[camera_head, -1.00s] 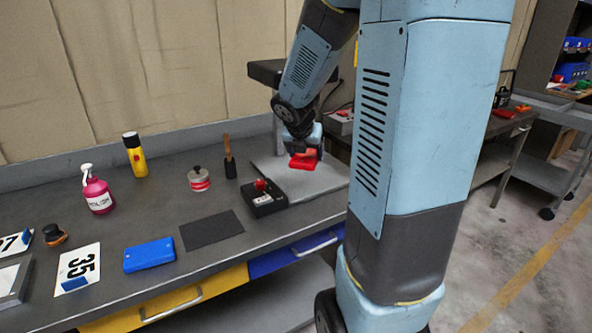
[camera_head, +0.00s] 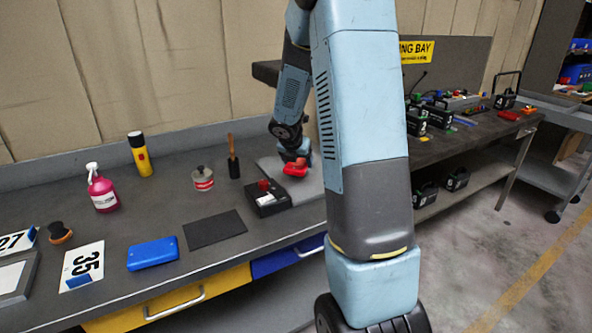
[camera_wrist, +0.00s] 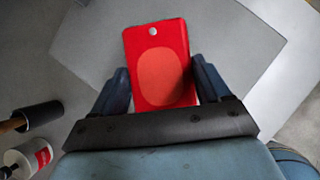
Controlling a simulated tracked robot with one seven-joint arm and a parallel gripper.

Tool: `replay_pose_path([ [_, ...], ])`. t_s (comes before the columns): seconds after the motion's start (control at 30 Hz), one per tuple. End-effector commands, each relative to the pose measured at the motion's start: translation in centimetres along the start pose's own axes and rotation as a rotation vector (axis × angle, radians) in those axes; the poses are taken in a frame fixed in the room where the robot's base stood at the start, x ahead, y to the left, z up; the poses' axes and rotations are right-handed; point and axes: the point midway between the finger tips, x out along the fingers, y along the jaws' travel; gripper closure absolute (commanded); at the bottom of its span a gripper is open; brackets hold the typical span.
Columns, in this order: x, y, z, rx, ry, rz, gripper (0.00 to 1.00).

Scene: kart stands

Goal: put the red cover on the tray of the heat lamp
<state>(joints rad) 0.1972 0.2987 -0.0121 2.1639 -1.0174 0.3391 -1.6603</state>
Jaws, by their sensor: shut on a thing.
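The red cover (camera_head: 296,169) is a flat red piece. In the wrist view the red cover (camera_wrist: 157,35) shows a small hole at its far end and a lighter oval patch. My gripper (camera_wrist: 160,74) is shut on it, with a dark finger at each side. In the head view my gripper (camera_head: 298,160) holds it over the grey tray (camera_head: 309,190) of the heat lamp (camera_head: 266,72). The tray (camera_wrist: 235,60) also shows beneath the cover in the wrist view. I cannot tell how large the gap between cover and tray is. My arm hides the tray's right side.
A black box with a red knob (camera_head: 268,203) stands just left of the tray. A dark mat (camera_head: 214,229) lies in front. A second bench (camera_head: 455,145) stands at right.

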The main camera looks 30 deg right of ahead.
Motion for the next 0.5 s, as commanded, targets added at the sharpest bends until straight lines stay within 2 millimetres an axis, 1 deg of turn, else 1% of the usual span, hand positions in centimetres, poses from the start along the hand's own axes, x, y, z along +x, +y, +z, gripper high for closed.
replay_pose_path([
  [0.17,1.1,0.4,0.0,-0.003,0.001,-0.002,0.59],
  [0.3,2.6,0.5,-1.0,-0.005,0.001,-0.001,0.59],
  [0.4,3.3,0.4,-1.4,-0.002,0.0,-0.001,0.59],
  [0.5,3.5,0.4,-1.6,-0.002,0.0,0.0,0.59],
])
